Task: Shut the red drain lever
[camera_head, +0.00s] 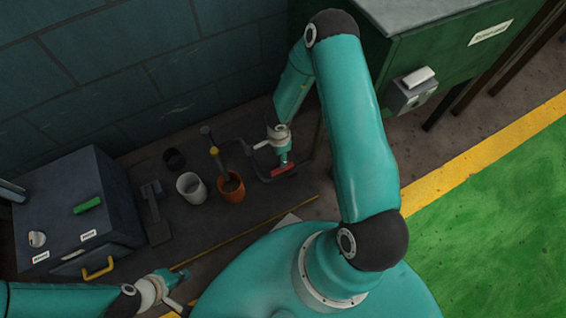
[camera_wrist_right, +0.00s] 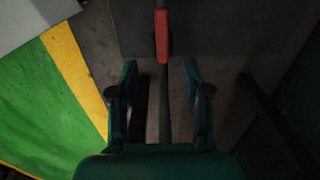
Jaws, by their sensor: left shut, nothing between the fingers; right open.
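The red drain lever (camera_head: 284,169) is a short red handle near the floor, below my right gripper in the head view. In the right wrist view the red lever (camera_wrist_right: 162,35) lies on a dark rod, ahead of the fingers and roughly in line with the gap between them. My left gripper (camera_head: 180,279) is shut and empty at the lower left, far from the lever.
An orange pot (camera_head: 231,188), a white cup (camera_head: 191,188) and a black cup (camera_head: 174,159) stand left of the lever. A dark box (camera_head: 75,205) with a green switch and yellow handle is at far left. A green cabinet (camera_head: 440,60) stands at upper right. Green floor (camera_head: 490,220) is clear.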

